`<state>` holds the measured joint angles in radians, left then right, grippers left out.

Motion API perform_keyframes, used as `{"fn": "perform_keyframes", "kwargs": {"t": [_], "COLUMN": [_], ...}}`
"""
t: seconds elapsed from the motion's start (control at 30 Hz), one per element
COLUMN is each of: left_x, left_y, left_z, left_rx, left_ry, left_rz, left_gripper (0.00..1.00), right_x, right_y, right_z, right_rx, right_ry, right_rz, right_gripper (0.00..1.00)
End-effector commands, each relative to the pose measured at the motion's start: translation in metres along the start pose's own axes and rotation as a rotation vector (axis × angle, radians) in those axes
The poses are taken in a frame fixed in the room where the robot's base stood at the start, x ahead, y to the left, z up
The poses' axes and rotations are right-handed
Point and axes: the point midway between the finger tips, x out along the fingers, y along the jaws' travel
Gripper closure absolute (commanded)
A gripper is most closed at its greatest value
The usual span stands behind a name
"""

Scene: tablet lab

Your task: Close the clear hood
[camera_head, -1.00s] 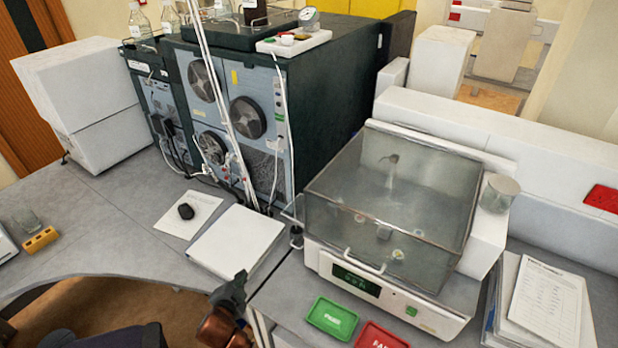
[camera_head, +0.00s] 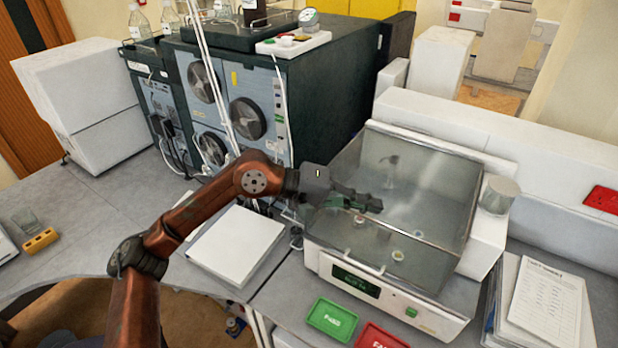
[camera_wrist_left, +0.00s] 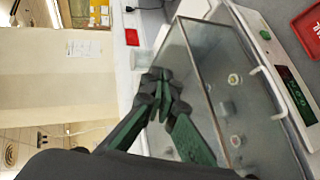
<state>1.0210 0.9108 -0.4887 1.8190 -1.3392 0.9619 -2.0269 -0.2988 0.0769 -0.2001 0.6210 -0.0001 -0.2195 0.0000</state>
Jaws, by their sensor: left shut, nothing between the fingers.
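The clear hood (camera_head: 425,205) is a see-through box on a white bench instrument (camera_head: 400,302), with a white handle (camera_head: 362,262) low on its front. I cannot tell whether its lower edge rests fully on the instrument. Several small round pieces show through its wall. My left gripper (camera_head: 376,206) is shut and empty, and overlaps the hood's left front part in the head view; contact is unclear. In the left wrist view the closed fingertips (camera_wrist_left: 157,82) appear by the long edge of the hood (camera_wrist_left: 215,75). My right gripper is out of view.
A green tray (camera_head: 332,318) and a red tray (camera_head: 380,336) lie in front of the instrument. A white binder (camera_head: 237,245) lies to its left. A dark equipment stack (camera_head: 330,100) stands behind left. Papers (camera_head: 545,305) lie on the right.

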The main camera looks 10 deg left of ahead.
Motion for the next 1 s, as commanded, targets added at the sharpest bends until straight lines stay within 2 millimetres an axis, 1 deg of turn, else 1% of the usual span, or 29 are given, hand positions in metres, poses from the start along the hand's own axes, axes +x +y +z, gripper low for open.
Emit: {"fn": "perform_keyframes", "kwargs": {"t": [0.03, 0.07, 0.1, 0.17, 0.2, 0.3, 0.33, 0.4, 0.47, 0.53, 0.63, 0.77, 1.0], "left_x": [-0.015, -0.024, -0.04, -0.067, -0.086, -0.129, -0.14, -0.158, -0.168, -0.172, -0.166, -0.151, -0.12], "left_y": [-0.003, -0.007, -0.013, -0.016, -0.018, -0.016, -0.015, -0.014, -0.013, -0.015, -0.021, -0.035, -0.066], "left_z": [-0.016, -0.026, -0.04, -0.06, -0.072, -0.094, -0.098, -0.105, -0.108, -0.112, -0.116, -0.126, -0.149], "left_rx": [0.172, 0.266, 0.378, 0.516, 0.588, 0.71, 0.733, 0.769, 0.787, 0.795, 0.797, 0.795, 0.792], "left_ry": [0.047, 0.07, 0.096, 0.13, 0.149, 0.178, 0.184, 0.19, 0.192, 0.192, 0.188, 0.187, 0.187], "left_rz": [-0.131, -0.213, -0.32, -0.467, -0.558, -0.737, -0.778, -0.85, -0.886, -0.907, -0.91, -0.908, -0.905], "left_gripper": [1.0, 1.0, 1.0, 1.0, 1.0, 1.0, 1.0, 1.0, 1.0, 1.0, 1.0, 1.0, 1.0], "right_x": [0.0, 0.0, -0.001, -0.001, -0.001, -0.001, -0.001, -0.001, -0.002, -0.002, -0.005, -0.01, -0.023], "right_y": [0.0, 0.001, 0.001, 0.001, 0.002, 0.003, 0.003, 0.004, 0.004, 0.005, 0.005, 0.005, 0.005], "right_z": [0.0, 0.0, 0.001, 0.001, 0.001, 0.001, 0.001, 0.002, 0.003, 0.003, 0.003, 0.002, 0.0], "right_rx": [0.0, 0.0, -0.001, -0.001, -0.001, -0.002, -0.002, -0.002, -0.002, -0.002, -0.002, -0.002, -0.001], "right_ry": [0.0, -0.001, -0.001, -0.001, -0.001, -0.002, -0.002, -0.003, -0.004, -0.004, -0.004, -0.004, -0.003], "right_rz": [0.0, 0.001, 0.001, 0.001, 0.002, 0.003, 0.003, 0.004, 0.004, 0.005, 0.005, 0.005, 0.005], "right_gripper": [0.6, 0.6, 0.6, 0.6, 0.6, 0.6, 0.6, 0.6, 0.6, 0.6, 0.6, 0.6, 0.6]}}
